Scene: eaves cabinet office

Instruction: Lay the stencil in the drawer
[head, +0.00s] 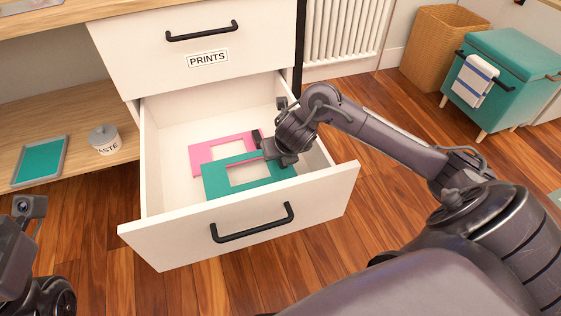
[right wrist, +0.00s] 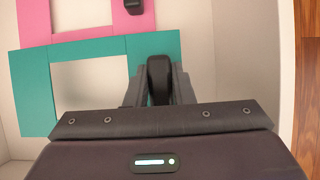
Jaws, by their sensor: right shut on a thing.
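A teal stencil (head: 215,182), a flat frame with a rectangular window, is inside the open drawer (head: 150,185). My right gripper (head: 279,157) is shut on it at its right side, on what looks like a black grip; the right wrist view also shows the teal stencil (right wrist: 32,95) and the gripper (right wrist: 160,80). The teal stencil looks level and overlaps the near edge of a pink stencil (head: 203,152) lying in the drawer. I cannot tell whether it touches the pink one or the drawer floor. My left gripper's fingers are out of view.
The drawer front (head: 240,222) has a black handle. A closed drawer labelled PRINTS (head: 205,58) is above. A teal tray (head: 38,162) and a white pot (head: 104,139) stand on the shelf at left. A teal chest (head: 500,75) and wicker basket (head: 437,50) stand far right.

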